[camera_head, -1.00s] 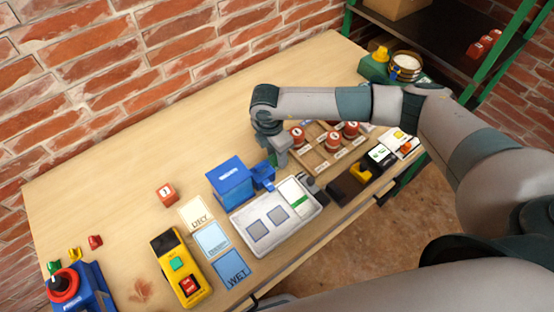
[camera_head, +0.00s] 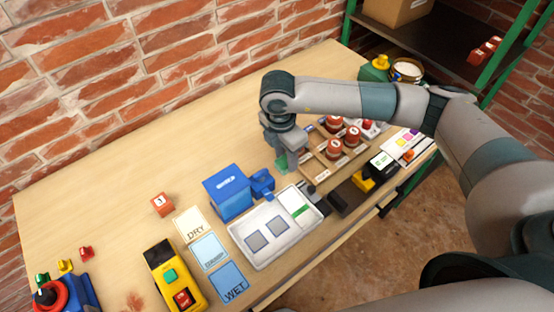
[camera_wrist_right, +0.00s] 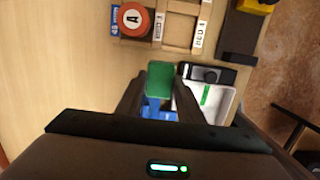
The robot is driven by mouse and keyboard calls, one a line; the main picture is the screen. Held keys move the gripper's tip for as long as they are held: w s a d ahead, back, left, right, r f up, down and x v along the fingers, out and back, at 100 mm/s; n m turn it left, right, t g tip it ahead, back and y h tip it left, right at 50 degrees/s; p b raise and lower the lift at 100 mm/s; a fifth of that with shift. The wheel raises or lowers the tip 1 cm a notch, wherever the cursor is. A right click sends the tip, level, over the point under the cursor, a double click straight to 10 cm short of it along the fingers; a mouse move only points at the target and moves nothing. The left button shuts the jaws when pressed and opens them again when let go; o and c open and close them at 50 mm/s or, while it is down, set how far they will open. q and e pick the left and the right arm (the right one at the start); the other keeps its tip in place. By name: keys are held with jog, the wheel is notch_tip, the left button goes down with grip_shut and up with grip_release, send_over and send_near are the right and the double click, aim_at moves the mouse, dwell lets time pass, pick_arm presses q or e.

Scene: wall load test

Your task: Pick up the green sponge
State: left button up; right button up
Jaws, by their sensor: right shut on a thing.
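The green sponge (camera_wrist_right: 159,80) is between the two dark fingers of my right gripper (camera_wrist_right: 160,92) in the right wrist view. The gripper is shut on it, and the sponge's far end sticks out past the fingertips. In the head view the sponge (camera_head: 282,164) shows as a small green patch beside my right gripper (camera_head: 288,160), partly hidden by it. The sponge's height above the table is hard to judge. My left gripper is not in view.
DRY and WET cards (camera_head: 233,285) and a yellow meter (camera_head: 163,262) are left. The table's back left is clear.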

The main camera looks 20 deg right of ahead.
jog(key=s+d+r, duration=0.1)
jog(key=s, duration=0.1)
jog(key=s+d+r+b, duration=0.1)
jog(key=s+d+r, duration=0.1)
jog(key=s+d+r+b, duration=0.1)
jog(key=s, duration=0.1)
jog(key=shift+s+d+r, duration=0.2)
jog(key=shift+s+r, duration=0.2)
jog(key=shift+c, duration=0.2)
jog(key=o, duration=0.3)
jog(key=shift+c, duration=1)
jog(key=shift+n, duration=0.3)
